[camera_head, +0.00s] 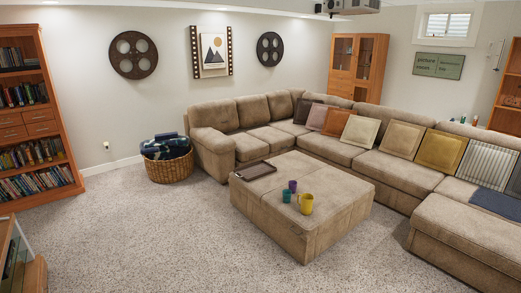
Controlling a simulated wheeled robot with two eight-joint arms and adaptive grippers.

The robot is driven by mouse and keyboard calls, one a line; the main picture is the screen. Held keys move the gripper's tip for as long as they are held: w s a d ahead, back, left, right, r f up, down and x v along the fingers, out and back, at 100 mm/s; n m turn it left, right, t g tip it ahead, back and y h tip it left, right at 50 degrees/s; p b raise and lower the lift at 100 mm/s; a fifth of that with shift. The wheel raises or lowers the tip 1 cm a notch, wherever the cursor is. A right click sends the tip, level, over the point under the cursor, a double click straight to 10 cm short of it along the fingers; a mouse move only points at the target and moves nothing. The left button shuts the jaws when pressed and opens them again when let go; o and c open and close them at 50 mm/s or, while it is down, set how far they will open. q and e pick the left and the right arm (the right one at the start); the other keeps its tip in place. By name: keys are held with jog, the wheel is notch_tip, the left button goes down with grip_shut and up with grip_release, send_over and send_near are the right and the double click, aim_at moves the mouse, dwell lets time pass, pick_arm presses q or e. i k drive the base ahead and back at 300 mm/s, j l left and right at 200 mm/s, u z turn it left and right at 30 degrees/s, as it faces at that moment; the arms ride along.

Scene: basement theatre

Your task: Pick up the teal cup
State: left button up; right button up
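The three are close together. Neither of my grippers shows in the head view.
A brown tray (255,171) lies on the ottoman's back left part. A large sectional sofa (384,165) wraps behind and to the right. A wicker basket (170,168) and a bookcase (35,110) stand at left. The carpet (150,235) in front is clear.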

aim_at(287, 193)
jog(key=i+z, duration=0.25)
jog(key=i, duration=0.35)
jog(key=i+z, duration=0.25)
jog(key=i, duration=0.3)
jog(key=i+j+z, duration=0.3)
jog(key=i, duration=0.3)
jog(key=i+l+z, duration=0.1)
jog(key=i, duration=0.45)
jog(key=i+l, duration=0.15)
jog(key=i, duration=0.45)
jog(key=i+l+u, duration=0.9)
jog(key=i+l, duration=0.15)
